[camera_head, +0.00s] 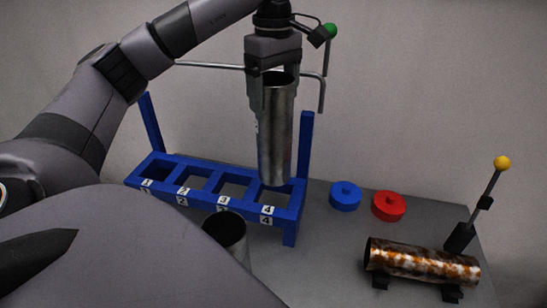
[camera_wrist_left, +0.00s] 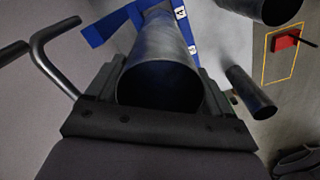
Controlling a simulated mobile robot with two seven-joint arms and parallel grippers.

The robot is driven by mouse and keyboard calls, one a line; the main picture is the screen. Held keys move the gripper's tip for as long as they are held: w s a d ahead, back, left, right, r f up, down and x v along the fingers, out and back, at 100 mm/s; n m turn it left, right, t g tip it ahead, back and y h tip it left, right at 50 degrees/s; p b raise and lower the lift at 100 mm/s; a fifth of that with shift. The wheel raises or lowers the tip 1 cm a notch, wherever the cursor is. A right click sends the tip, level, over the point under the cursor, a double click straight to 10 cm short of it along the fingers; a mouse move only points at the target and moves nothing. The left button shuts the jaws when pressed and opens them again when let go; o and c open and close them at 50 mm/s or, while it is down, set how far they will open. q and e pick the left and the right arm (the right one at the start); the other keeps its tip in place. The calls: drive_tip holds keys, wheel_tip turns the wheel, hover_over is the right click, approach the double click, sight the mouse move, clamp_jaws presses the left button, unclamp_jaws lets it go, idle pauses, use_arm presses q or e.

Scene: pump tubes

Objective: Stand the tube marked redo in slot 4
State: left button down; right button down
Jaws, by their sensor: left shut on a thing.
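My left gripper (camera_head: 274,100) is shut on a grey metal tube (camera_head: 275,148) and holds it upright, open end up. In the left wrist view the tube (camera_wrist_left: 165,45) runs away between the fingers, its dark mouth towards the camera. A small pale mark shows on its side, too small to read. The blue rack (camera_head: 215,205) has a row of square slots numbered 1 to 4. The tube's lower end is over slot 4 (camera_head: 275,199) and hides its back rim. I cannot tell whether the end is above the opening or just inside. My right gripper is out of view.
A second grey tube (camera_head: 226,232) stands in front of the rack, partly behind my body. A rusty tube (camera_head: 425,264) lies on a cradle at the right, near a yellow-knobbed lever (camera_head: 488,195). A blue cap (camera_head: 345,198) and a red cap (camera_head: 388,207) lie right of the rack.

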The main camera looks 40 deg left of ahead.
sight(274, 112)
use_arm(q)
wheel_tip(274, 112, down, 17)
drive_tip(key=shift+r, duration=0.2)
idle(0.3)
drive_tip(key=shift+f, duration=0.1)
unclamp_jaws()
wheel_tip(274, 112, up, 12)
drive_tip(key=shift+r, duration=0.1)
idle(0.3)
idle(0.5)
